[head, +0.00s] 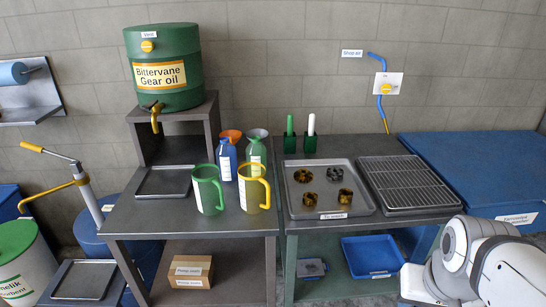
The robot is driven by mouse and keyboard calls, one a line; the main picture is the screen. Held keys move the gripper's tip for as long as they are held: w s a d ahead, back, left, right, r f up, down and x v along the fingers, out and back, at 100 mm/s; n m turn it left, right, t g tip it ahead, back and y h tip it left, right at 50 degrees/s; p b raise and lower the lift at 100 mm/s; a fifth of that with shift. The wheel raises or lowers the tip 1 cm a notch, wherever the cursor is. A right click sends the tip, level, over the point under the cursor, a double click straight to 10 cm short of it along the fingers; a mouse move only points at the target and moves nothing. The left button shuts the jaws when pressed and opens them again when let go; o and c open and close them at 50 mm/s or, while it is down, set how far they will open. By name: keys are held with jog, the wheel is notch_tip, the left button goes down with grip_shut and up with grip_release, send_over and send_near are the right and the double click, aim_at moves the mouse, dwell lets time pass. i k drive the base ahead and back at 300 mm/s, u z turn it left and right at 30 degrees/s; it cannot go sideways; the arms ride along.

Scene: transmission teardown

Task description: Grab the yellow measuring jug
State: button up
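The yellow measuring jug (252,189) stands upright near the front right corner of the left dark table (150,218). It has a yellow rim and base, a pale side with a white strip, and its yellow handle points right. A green measuring jug (207,190) stands just to its left. My gripper is not in view; only white links of my arm show at the bottom right.
A blue bottle (226,160) and green bottle (256,152) stand behind the jugs. A green oil drum (165,67) sits on a raised stand. Right of the jug are a parts tray (330,214) and wire rack (405,184). The left table's front left is clear.

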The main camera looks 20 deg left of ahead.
aim_at(254, 184)
jog(key=u, duration=0.6)
jog(key=i, duration=0.9)
jog(key=u, duration=0.6)
jog(key=k, duration=0.95)
jog(key=u, duration=0.15)
jog(key=i, duration=0.95)
jog(key=z, duration=0.05)
